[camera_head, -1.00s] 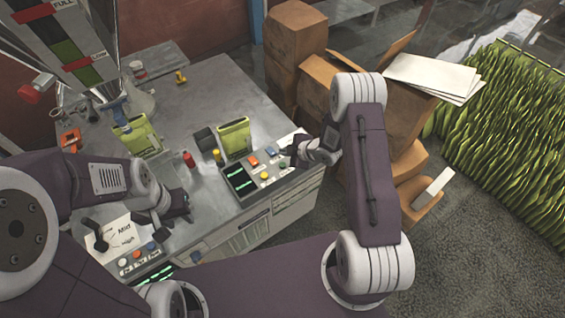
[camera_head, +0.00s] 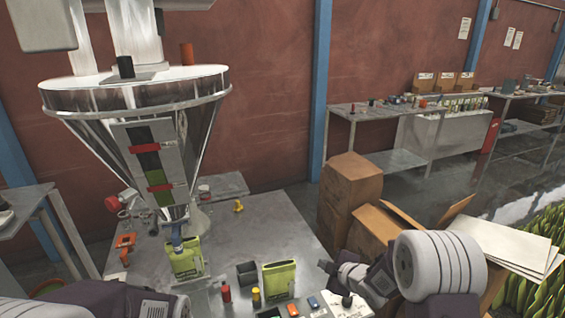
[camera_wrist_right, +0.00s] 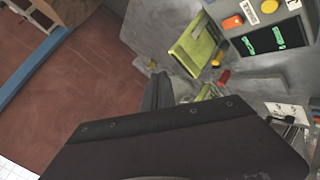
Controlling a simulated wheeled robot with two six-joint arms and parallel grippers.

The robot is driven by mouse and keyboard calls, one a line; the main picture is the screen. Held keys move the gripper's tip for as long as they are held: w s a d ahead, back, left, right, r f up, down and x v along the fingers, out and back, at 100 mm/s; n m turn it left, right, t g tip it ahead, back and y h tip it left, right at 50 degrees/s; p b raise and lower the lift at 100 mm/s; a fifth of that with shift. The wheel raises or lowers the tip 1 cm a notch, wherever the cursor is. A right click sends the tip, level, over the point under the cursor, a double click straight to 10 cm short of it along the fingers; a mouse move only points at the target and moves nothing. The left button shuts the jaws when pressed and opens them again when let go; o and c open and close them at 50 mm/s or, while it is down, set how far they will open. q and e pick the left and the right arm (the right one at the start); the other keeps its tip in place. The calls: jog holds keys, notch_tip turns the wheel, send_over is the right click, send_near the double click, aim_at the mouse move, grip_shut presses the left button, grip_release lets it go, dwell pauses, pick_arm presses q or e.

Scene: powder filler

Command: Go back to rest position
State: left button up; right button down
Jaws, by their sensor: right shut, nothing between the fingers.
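My right gripper (camera_head: 326,267) is at the lower middle of the head view, at the right side of the metal worktable (camera_head: 290,222). In the right wrist view its dark fingers (camera_wrist_right: 158,90) are together with nothing between them. Part of my left arm shows at the bottom left of the head view, but its gripper is outside the picture. A green pouch (camera_head: 186,258) stands under the filler's spout. Another green pouch (camera_head: 279,280) stands on the table, left of my right gripper and apart from it.
The steel hopper (camera_head: 130,98) rises over the table's left side. Cardboard boxes (camera_head: 349,190) stand right of the table. Control buttons line the front edge.

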jog(key=s+d+r+m+h, duration=0.3)
jog(key=s+r+m, duration=0.2)
jog(key=s, duration=0.2)
jog(key=s+f+m+g, duration=0.3)
jog(key=s+m+g, duration=0.1)
jog(key=s, duration=0.6)
jog(key=s+d+f+m+g+h, duration=0.1)
jog(key=s+f+m+g, duration=0.2)
jog(key=s, duration=0.7)
jog(key=m+g, duration=0.2)
jog(key=m, duration=0.1)
jog(key=shift+s+f+m, duration=0.15)
jog(key=shift+s+m, duration=0.15)
jog(key=shift+m, duration=0.1)
jog(key=shift+d, duration=0.1)
dwell(4.5)
